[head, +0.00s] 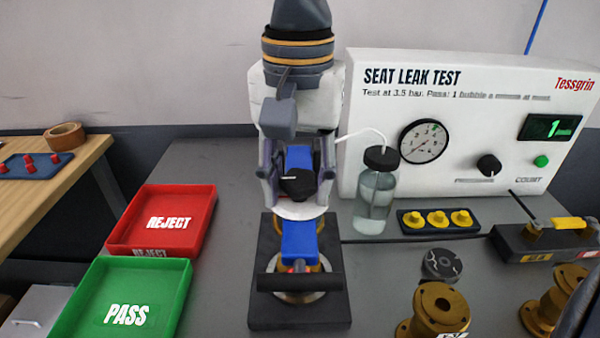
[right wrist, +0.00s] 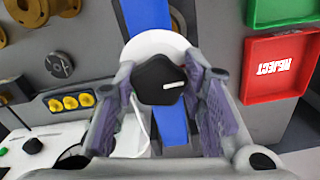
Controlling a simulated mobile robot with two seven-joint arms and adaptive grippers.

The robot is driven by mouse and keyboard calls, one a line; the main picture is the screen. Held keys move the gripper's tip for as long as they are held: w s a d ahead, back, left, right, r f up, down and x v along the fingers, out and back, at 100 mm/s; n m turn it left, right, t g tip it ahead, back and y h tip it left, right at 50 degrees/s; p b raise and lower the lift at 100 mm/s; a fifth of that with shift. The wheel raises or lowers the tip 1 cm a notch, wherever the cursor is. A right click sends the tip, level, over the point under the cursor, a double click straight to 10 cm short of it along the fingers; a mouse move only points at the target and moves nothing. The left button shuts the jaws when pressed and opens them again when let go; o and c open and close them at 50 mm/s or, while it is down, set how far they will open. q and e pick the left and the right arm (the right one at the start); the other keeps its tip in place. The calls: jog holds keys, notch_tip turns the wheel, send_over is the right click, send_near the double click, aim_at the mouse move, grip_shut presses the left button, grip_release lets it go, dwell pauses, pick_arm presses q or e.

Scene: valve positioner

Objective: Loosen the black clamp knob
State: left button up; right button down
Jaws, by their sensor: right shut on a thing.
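The black clamp knob (head: 297,186) with a white pointer line sits on the blue clamp bar (head: 300,244) of a fixture with a dark base (head: 265,317). My right gripper (head: 297,180) reaches down from above, its two fingers on either side of the knob. In the right wrist view the knob (right wrist: 158,82) lies between the purple-grey finger pads (right wrist: 160,98), which are shut on it. The white line points to the right there. A brass part with a pale flange (head: 300,296) is under the bar, partly hidden. My left gripper is not in view.
Red REJECT (head: 207,198) and green PASS (head: 180,290) trays lie left of the fixture. A bubble bottle (head: 374,200) with a tube stands close on the right, before the white leak tester (head: 455,75). Brass valve parts (head: 440,306) stand at front right.

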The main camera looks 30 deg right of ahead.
jog(key=n, duration=0.6)
jog(key=shift+d+n, duration=0.1)
jog(key=shift+n, duration=0.3)
jog(key=n, duration=0.4)
jog(key=shift+s+n, duration=0.1)
jog(key=shift+n, duration=0.3)
jog(key=shift+f+n, duration=0.15)
jog(key=shift+n, duration=0.55)
jog(key=c, duration=1.2)
grip_release()
jog(key=shift+f, duration=0.1)
jog(key=shift+o, duration=0.2)
jog(key=shift+r, duration=0.3)
notch_tip(320, 180, up, 6)
jog(key=shift+f, duration=0.1)
